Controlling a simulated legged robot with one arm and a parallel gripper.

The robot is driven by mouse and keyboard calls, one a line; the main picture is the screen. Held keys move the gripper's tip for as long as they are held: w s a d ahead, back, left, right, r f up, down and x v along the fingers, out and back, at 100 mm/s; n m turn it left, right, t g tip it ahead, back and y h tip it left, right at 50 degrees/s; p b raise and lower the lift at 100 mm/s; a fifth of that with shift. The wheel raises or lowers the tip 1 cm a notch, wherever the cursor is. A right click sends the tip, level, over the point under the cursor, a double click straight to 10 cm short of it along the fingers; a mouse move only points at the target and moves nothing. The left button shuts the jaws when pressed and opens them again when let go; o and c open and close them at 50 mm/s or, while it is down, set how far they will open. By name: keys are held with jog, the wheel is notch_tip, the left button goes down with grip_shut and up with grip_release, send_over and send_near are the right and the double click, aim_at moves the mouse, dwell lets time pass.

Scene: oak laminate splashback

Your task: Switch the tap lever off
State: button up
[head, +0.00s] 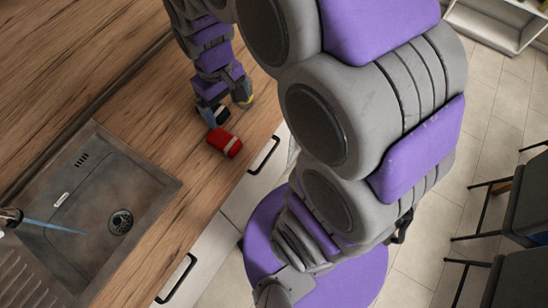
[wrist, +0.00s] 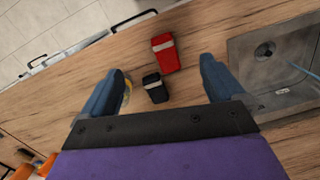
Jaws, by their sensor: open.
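The tap (head: 9,216) shows only in part at the left edge of the head view. A bluish stream of water (head: 55,226) runs from it into the grey sink (head: 150,180). The tap lever cannot be made out in either view. My gripper (head: 222,108) is over the wooden counter beyond the sink, apart from the tap. In the wrist view its two blue-grey fingers (wrist: 162,66) are spread wide with nothing held. The sink (wrist: 250,80) and stream (wrist: 303,69) show at the right there.
A red item with a pale band (head: 225,143) and a small black item (wrist: 155,88) lie on the counter (head: 185,145) near my gripper. A yellow item (wrist: 127,90) is partly hidden by a finger. Orange items (wrist: 24,170) show at lower left. Chairs (head: 520,210) stand at right.

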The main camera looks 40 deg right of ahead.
jog(key=s+r+m, duration=0.2)
jog(key=s, duration=1.6)
jog(key=shift+s+r+g, duration=0.3)
jog(key=shift+s+g, duration=0.1)
jog(key=shift+a, duration=0.1)
